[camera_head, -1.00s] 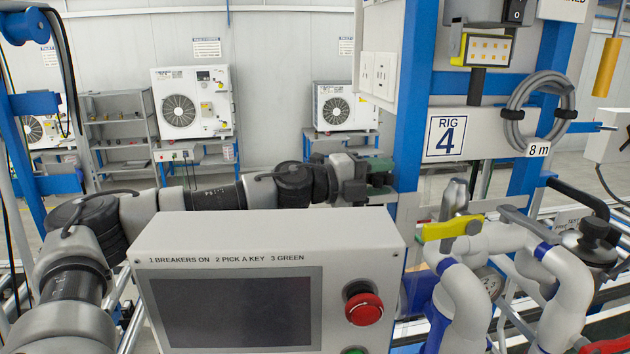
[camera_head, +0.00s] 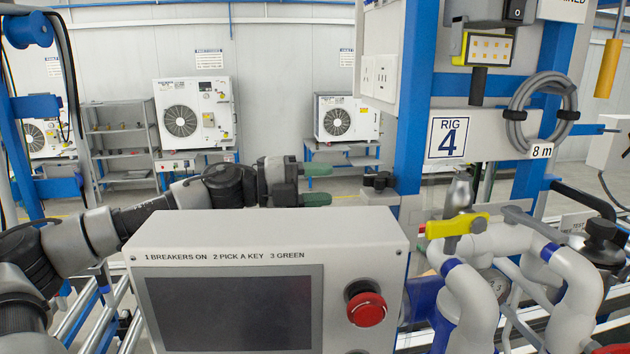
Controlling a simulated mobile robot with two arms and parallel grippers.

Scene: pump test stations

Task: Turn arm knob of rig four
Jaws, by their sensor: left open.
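My left gripper (camera_head: 327,184) reaches in from the left behind the console. Its green-tipped fingers point right, open and empty, a short gap left of the dark knobs. My right gripper is out of view.
The grey console (camera_head: 270,228) with dark screen and red button (camera_head: 366,308) stands in front of my left arm. Pipes with a yellow-handled valve (camera_head: 457,226) fill the right. A coiled cable (camera_head: 541,110) hangs on the frame. Shelves and fan units stand far back.

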